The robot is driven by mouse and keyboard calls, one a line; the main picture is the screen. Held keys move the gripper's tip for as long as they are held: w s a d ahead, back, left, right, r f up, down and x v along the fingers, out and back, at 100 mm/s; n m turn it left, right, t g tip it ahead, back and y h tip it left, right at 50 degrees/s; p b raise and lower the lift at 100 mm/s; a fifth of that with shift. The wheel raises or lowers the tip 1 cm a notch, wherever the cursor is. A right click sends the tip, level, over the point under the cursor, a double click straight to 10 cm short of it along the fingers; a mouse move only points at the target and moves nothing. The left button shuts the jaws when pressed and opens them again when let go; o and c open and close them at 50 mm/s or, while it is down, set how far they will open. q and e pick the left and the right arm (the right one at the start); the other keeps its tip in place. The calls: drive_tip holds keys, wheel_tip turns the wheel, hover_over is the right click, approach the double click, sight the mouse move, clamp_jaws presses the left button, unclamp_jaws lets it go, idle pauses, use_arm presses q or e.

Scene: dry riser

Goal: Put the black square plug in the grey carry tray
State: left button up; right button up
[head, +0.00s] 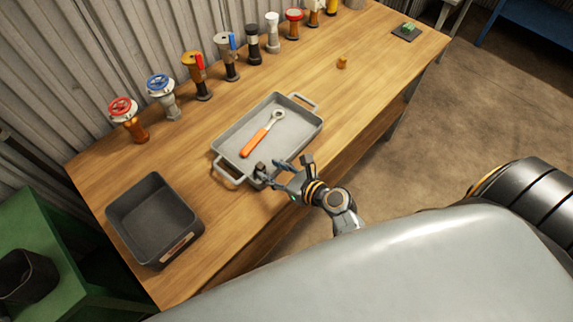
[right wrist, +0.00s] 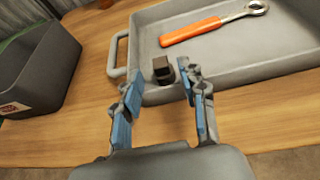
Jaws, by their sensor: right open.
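The grey carry tray (head: 305,133) lies on the wooden workbench, with a handle at each end. The black square plug (right wrist: 163,68) shows in the right wrist view inside the tray's near-left corner, by the rim. In the head view the plug (head: 260,167) is small beside the gripper's fingers. My right gripper (head: 282,169) is at the tray's near edge. Its blue-padded fingers (right wrist: 160,100) are spread apart with nothing between them, and the plug stands just beyond the fingertips. My left gripper is not in view.
An orange-handled wrench (head: 262,134) lies in the tray. A dark open bin (head: 152,218) stands on the bench to the left. Several valves and fittings line the back wall. A small brass piece (head: 342,62) lies right of the tray, with bare bench around it.

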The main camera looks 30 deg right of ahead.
drive_tip(key=v, duration=0.6)
drive_tip(key=shift+s+r, duration=0.1)
drive_tip(key=shift+s, duration=0.05)
